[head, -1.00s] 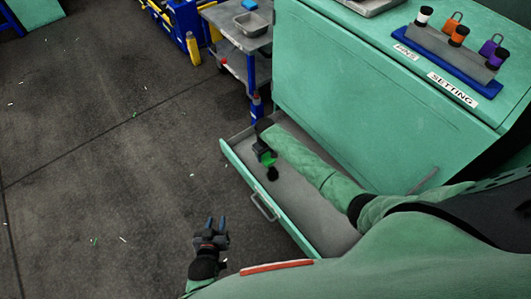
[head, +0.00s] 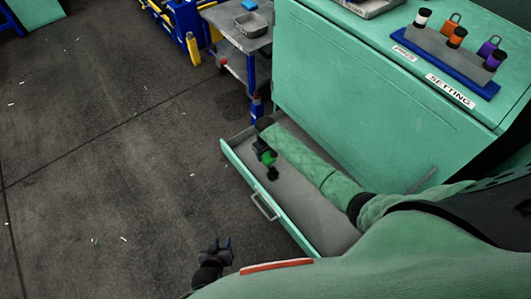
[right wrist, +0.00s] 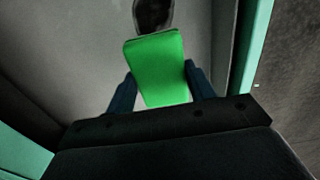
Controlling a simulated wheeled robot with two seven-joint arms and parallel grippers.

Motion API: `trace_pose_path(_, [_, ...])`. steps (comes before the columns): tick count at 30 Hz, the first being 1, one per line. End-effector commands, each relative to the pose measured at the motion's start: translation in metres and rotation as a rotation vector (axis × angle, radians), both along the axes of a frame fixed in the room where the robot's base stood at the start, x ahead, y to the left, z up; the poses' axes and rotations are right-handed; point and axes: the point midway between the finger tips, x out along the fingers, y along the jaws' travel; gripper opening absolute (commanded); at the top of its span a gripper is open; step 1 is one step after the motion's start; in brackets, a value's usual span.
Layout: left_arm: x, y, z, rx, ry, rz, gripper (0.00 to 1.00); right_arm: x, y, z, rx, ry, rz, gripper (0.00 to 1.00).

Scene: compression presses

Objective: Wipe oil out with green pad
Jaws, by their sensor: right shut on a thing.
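The green pad (right wrist: 156,62) is between the two fingers of my right gripper (right wrist: 160,80), which is shut on it. In the head view the right gripper (head: 265,152) is inside the open drawer (head: 308,205), with a little of the green pad (head: 268,161) showing. A dark oil spot (head: 273,174) lies on the grey drawer floor beside the pad. It also shows as a dark round patch (right wrist: 153,12) just beyond the pad; I cannot tell whether the pad touches it. My left gripper (head: 222,242) is open and empty, outside the drawer above the floor.
The drawer belongs to a green cabinet (head: 370,100), and its front handle (head: 264,206) faces the floor. A blue rack with several coloured weights (head: 450,50) stands on top. A cart with a metal tray (head: 250,22) stands behind. The floor at left is mostly clear.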

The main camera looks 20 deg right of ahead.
Motion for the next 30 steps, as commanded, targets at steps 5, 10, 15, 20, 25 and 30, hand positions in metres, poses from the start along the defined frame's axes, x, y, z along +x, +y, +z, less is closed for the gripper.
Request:
trace_pose_path(5, [-0.013, 0.002, -0.015, 0.011, 0.052, -0.005, 0.33, 0.000, 0.000, 0.002, 0.000, 0.000, 0.000, 0.32])
trace_pose_path(10, [-0.028, 0.004, -0.025, 0.018, 0.098, -0.009, 0.33, 0.000, -0.001, 0.003, 0.000, 0.000, 0.000, 0.32])
trace_pose_path(15, [-0.044, 0.005, -0.037, 0.025, 0.144, -0.013, 0.33, 0.001, -0.001, 0.004, 0.000, 0.000, 0.000, 0.32])
trace_pose_path(20, [-0.045, 0.006, -0.041, 0.028, 0.154, -0.014, 0.33, 0.001, -0.001, 0.004, 0.000, 0.000, 0.000, 0.32])
trace_pose_path(25, [-0.042, 0.006, -0.040, 0.028, 0.149, -0.013, 0.33, 0.001, -0.001, 0.004, 0.000, 0.000, 0.000, 0.32])
trace_pose_path(30, [-0.039, 0.006, -0.037, 0.027, 0.141, -0.013, 0.33, 0.012, -0.001, 0.013, 0.000, -0.003, 0.000, 0.32])
